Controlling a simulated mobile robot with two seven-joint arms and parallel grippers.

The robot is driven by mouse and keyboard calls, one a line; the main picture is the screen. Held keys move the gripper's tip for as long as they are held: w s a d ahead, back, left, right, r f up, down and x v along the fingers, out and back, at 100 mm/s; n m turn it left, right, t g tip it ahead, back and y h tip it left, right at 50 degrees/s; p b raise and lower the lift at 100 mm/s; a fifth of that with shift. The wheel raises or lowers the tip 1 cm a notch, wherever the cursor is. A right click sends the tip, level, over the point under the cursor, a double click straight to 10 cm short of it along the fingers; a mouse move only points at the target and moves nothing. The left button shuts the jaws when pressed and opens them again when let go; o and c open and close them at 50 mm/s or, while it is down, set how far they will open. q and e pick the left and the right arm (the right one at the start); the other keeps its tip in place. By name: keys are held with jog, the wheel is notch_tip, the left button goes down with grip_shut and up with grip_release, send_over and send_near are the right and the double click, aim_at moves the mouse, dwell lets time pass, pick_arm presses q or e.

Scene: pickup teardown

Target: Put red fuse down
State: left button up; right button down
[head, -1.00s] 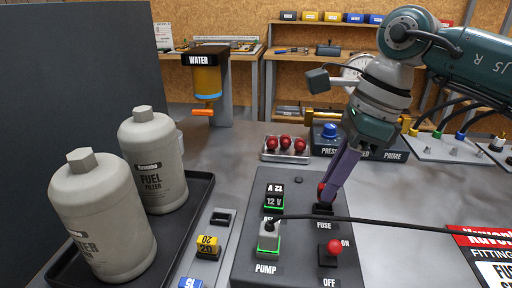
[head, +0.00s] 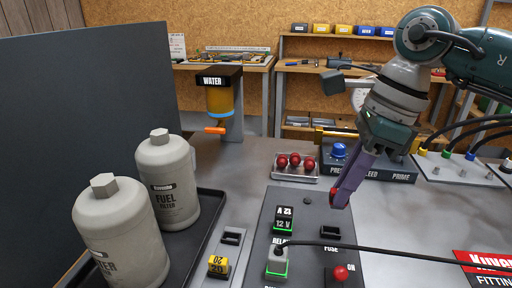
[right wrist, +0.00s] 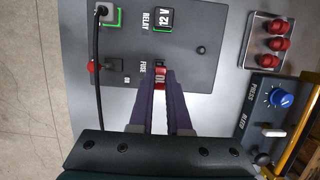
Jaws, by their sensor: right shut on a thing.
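My right gripper (head: 342,197) is shut on the red fuse (head: 334,192), which shows as a small red patch at the fingertips. It is held above the control panel (head: 312,268). The fuse socket (head: 330,232), labelled FUSE, looks black and empty below the gripper. A grey fuse holder strip (head: 236,252) to the left has an empty slot (head: 231,237) and a yellow fuse (head: 218,265) marked 20. My left gripper is not in view.
A metal tray of red caps (head: 296,166) and a unit with a blue knob (head: 339,151) sit behind the panel. A black cable (head: 400,254) crosses the panel's front.

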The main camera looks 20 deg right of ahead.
jog(key=s+a+r+n+g+h+p, duration=0.1)
jog(key=a+r+n+g+p, duration=0.1)
jog(key=a+r+n, duration=0.45)
jog(key=s+a+r+n+g+p, duration=0.2)
jog(key=a+r+n, duration=0.1)
jog(key=r+n, duration=0.65)
jog(key=s+r+n+p, duration=0.2)
jog(key=s+r+p, duration=0.1)
jog(key=r+p, duration=1)
jog(key=s+d+r+n+h+p, duration=0.1)
jog(key=s+r+n+p, duration=0.2)
jog(key=r+p, duration=0.9)
jog(key=s+r+n+p, duration=0.3)
jog(key=r+p, duration=1)
jog(key=r, duration=0.3)
jog(key=shift+s+d+r+g+h+p, duration=0.2)
jog(key=shift+s+d+g+h+p, duration=0.05)
jog(key=shift+g+h+p, duration=0.15)
